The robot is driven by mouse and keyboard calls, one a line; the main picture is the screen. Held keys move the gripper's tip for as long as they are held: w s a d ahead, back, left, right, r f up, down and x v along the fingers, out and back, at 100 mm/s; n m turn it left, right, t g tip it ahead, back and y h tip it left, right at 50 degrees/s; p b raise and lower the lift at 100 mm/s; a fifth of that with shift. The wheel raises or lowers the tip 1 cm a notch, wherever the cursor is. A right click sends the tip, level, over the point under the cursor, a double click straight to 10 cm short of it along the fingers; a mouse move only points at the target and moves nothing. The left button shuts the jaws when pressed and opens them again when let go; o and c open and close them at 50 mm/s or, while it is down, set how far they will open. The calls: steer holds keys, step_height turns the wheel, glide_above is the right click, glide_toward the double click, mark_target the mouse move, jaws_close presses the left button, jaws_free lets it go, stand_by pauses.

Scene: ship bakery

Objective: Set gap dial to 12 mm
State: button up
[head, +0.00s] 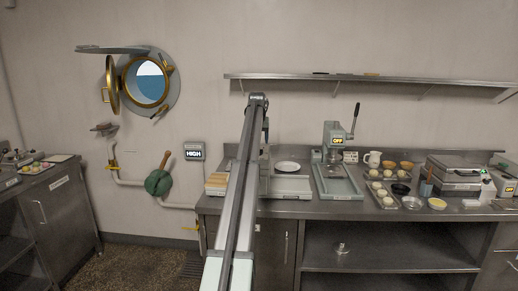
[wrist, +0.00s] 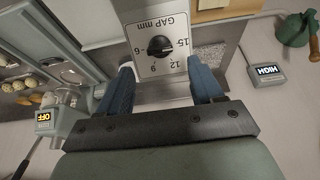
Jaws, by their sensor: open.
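The gap dial is a black round knob (wrist: 160,47) on a white plate (wrist: 146,70) marked "GAP mm", with 6, 9, 12 and 15 around it, upside down in the wrist view. A light mark on the knob seems to point left, toward the 6 side, but it is too small to be sure. My gripper (wrist: 160,61) is open and empty. Its two blue fingers stand on either side of the plate, with the knob between and just beyond their tips. I cannot tell whether they touch anything.
A wall shelf (head: 400,80) runs above. A "HIGH" display (head: 194,153) and a green valve (head: 158,182) are on the wall at left.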

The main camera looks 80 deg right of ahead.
steer(key=shift+x, duration=2.8)
steer(key=shift+c, duration=0.2)
steer(key=c, duration=1)
steer(key=shift+m, duration=0.3)
steer(key=m, duration=0.5)
steer(key=shift+s+t, duration=0.15)
steer(key=shift+t, duration=0.25)
steer(key=m, duration=0.5)
steer(key=shift+s+a+m+t+h, duration=0.1)
steer(key=shift+m+t+h, duration=0.2)
steer(key=shift+h, duration=0.1)
